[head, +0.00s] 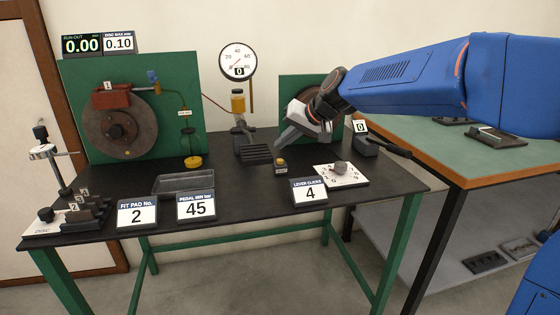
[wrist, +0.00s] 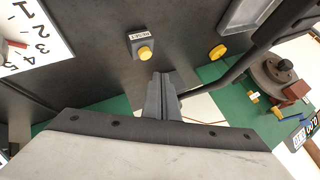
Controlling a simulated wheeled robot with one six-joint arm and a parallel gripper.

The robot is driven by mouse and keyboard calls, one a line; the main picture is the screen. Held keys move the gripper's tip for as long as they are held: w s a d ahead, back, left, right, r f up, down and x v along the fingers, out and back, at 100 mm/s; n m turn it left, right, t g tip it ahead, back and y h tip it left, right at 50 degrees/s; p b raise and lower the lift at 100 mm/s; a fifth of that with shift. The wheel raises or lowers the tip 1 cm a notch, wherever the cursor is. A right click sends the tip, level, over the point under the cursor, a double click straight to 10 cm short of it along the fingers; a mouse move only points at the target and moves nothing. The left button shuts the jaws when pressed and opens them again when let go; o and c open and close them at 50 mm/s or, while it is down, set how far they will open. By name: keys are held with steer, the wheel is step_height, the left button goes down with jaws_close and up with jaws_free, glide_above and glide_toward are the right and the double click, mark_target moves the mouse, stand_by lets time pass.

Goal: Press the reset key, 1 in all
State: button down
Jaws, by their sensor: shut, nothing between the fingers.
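The reset key is a small dark box with a yellow button (wrist: 145,53) and a RESET label. It is on the black bench top, at upper centre in the wrist view. In the head view the yellow button (head: 281,162) is near the middle of the bench, left of the dial plate. My gripper (head: 279,143) is shut and empty, above and behind the key in the head view. In the wrist view my closed fingers (wrist: 164,78) point towards the key, below and right of it, with a visible gap in the picture. Contact is not seen.
A white numbered dial plate (head: 341,176) is right of the key. A ribbed black pedal (head: 257,154) is close to its left. The number cards (head: 309,191) and a grey tray (head: 183,184) are nearer the front. A dark rod (wrist: 240,68) runs beside my fingers.

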steer(key=shift+r, duration=1.5)
steer(key=s+d+f+h, duration=0.2)
steer(key=s+d, duration=0.6)
steer(key=s+d+f+h, duration=0.1)
steer(key=s+d+f, duration=0.2)
steer(key=s+d, duration=0.6)
steer(key=s+d+f+h, duration=0.1)
steer(key=s+d+f, duration=0.3)
steer(key=s, duration=0.3)
steer(key=s+d+f+m+h, duration=0.1)
steer(key=s+d+f, duration=0.3)
steer(key=s, duration=0.3)
steer(key=s+d+f+h, duration=0.2)
steer(key=s+d+f, duration=0.3)
steer(key=s, duration=0.3)
steer(key=shift+d+g, duration=0.4)
steer(key=shift+d, duration=0.35)
